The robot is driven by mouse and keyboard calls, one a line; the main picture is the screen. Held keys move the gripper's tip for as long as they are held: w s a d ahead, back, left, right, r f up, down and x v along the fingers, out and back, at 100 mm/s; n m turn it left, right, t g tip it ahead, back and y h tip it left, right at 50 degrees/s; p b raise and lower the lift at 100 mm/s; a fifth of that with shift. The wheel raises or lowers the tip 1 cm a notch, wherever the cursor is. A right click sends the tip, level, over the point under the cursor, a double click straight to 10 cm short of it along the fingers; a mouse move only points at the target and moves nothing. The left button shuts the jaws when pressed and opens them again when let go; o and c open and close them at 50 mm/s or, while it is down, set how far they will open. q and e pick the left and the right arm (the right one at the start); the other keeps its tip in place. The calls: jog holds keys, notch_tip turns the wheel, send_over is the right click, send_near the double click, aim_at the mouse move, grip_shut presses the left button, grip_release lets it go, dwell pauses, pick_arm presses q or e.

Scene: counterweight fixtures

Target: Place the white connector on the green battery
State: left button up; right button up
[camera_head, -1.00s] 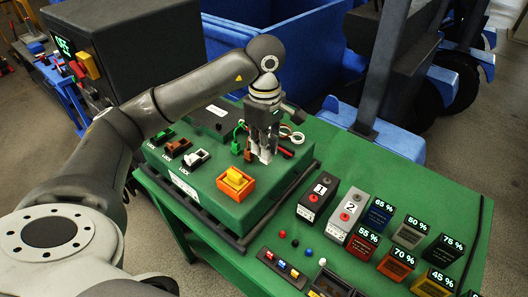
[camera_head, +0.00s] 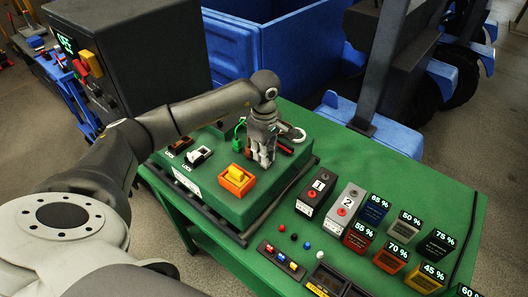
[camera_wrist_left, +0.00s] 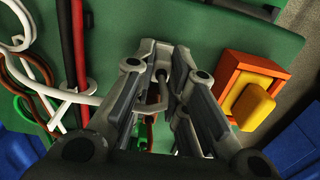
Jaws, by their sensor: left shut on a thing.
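My left gripper (camera_head: 262,160) is low over the green box (camera_head: 222,202), just right of an orange block with a yellow button (camera_head: 237,177). It is shut on a small pale piece that looks like the white connector. The fingers hide most of this piece. In the left wrist view the gripper (camera_wrist_left: 163,62) points at the green surface, with cables to the left and the orange block to the right. A green connector (camera_head: 239,145) with a green cable is left of the gripper. I cannot tell which part is the green battery. My right gripper is not in view.
White and brown lock switches (camera_head: 198,156) are on the box's left. Two numbered modules (camera_head: 345,202) and several percent-labelled blocks (camera_head: 397,258) stand on the green table (camera_head: 390,145). A red rod (camera_wrist_left: 78,45) and looped cables (camera_wrist_left: 35,70) are close to the gripper.

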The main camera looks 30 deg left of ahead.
pick_arm(q)
jog(key=shift+f, duration=0.15)
jog(key=o, duration=0.7)
jog(key=shift+c, duration=0.2)
jog(key=shift+r, duration=0.35)
notch_tip(320, 180, up, 12)
jog(key=b, duration=0.2)
jog(key=shift+f+b, duration=0.15)
jog(key=shift+b, duration=0.25)
